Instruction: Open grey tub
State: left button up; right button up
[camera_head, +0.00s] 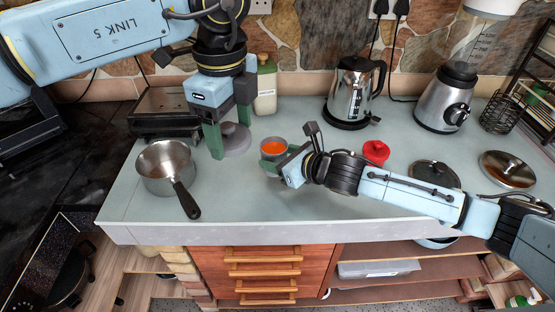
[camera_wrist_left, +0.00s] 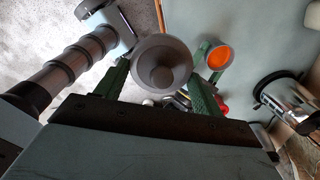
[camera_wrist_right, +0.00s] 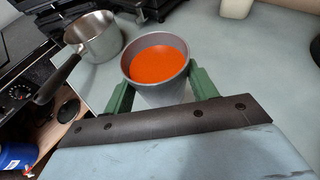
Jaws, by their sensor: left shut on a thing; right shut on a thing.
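The grey tub (camera_head: 273,143) stands uncovered on the counter, with orange contents showing inside. It also shows in the right wrist view (camera_wrist_right: 158,88) and the left wrist view (camera_wrist_left: 216,58). My right gripper (camera_head: 277,164) is shut on the tub, with green fingers on either side of it. The round grey lid (camera_head: 236,140) with a knob is apart from the tub, to its left. My left gripper (camera_head: 229,138) is shut on the lid, which shows between its fingers in the left wrist view (camera_wrist_left: 178,58). I cannot tell whether the lid touches the counter.
A steel saucepan (camera_head: 165,160) stands left, its handle toward the front edge. A pale bottle (camera_head: 265,88) and a kettle (camera_head: 352,92) stand behind. A red-lidded thing (camera_head: 375,152), pan lids (camera_head: 508,169) and a blender (camera_head: 446,100) are right. The front middle counter is clear.

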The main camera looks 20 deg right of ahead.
jog(key=shift+f+b, duration=0.4)
jog(key=shift+f, duration=2.85)
jog(key=shift+f, duration=0.2)
jog(key=o, duration=1.5)
